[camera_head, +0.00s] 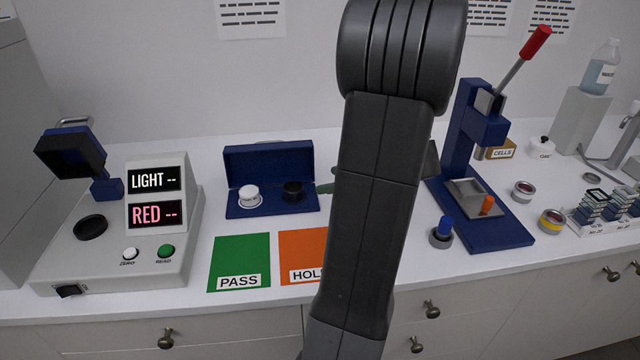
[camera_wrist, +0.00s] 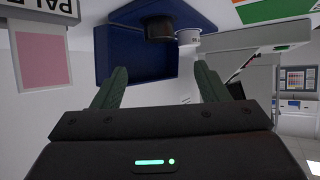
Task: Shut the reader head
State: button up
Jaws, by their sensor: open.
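The reader (camera_head: 120,235) stands at the left of the counter in the head view. Its dark blue reader head (camera_head: 70,150) is raised and tilted up at the back, apart from the round dark port (camera_head: 91,227) on the reader's top. The reader's display shows "LIGHT --" and "RED --". My gripper (camera_wrist: 158,85) is open and empty in the wrist view, its two green fingers apart. In the head view my arm hides most of it; a green finger shows beside the blue case. My gripper is well to the right of the reader.
The open blue case (camera_head: 268,165) holds a white and a dark piece; it also shows ahead of my fingers (camera_wrist: 115,50). Green PASS (camera_head: 240,255) and orange HOLD (camera_head: 300,250) mats lie in front. A blue press (camera_head: 470,150) with a red-tipped lever stands right.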

aim_at(73, 152)
jog(key=k+u, duration=0.1)
jog(key=u, duration=0.25)
jog(key=k+j+u, duration=0.1)
jog(key=u, duration=0.3)
jog(key=k+j+u, duration=0.1)
jog(key=u, duration=0.25)
jog(key=i+l+u, duration=0.1)
jog(key=u, duration=0.2)
jog(key=i+l+u, duration=0.1)
jog(key=l+u, duration=0.2)
